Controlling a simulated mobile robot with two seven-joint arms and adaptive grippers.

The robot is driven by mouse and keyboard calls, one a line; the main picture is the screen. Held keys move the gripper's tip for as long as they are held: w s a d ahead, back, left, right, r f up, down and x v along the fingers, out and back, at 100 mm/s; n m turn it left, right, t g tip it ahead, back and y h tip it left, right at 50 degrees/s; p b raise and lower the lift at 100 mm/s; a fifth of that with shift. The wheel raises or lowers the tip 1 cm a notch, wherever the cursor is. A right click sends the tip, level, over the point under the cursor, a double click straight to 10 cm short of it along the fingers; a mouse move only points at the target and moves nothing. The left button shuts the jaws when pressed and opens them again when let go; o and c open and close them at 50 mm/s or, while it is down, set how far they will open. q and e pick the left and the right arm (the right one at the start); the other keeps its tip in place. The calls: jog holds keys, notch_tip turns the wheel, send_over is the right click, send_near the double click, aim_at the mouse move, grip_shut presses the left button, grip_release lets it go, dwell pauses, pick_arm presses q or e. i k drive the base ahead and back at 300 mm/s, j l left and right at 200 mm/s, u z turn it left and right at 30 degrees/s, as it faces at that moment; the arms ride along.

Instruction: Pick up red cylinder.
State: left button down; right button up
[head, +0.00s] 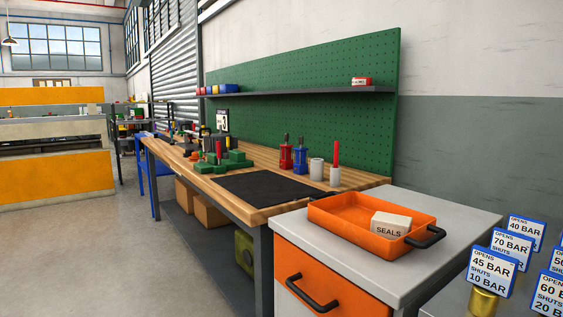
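Several red upright things stand on the wooden workbench (215,185), and I cannot tell for sure which is the red cylinder. A squat red cylindrical body (286,157) with a thin top stands near the pegboard, beside a similar blue one (300,157). A slim red rod (337,152) stands upright on a pale round base (335,174) to their right. Another small red upright piece (219,149) shows among green blocks (235,160) further left. Neither of my grippers is in view.
A black mat (268,187) lies on the bench. An orange tray (345,215) holding a "SEALS" box (391,224) sits on a grey-topped cabinet (460,207) in front. Signs with pressure labels (492,270) stand at the lower right. Floor (90,260) is clear at left.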

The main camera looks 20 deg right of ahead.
aim_at(286, 163)
jog(key=u, duration=0.6)
jog(key=i+j+u, duration=0.2)
jog(key=i+u, duration=0.5)
jog(key=i, duration=1.95)
jog(key=i+z, duration=0.1)
jog(key=i, duration=0.4)
jog(key=i+j+z, duration=0.1)
jog(key=i, duration=0.45)
jog(key=i+j+z, duration=0.1)
jog(key=i, duration=0.4)
jog(key=j+z, duration=0.15)
jog(key=z, duration=1.65)
jog(key=i+j, duration=0.05)
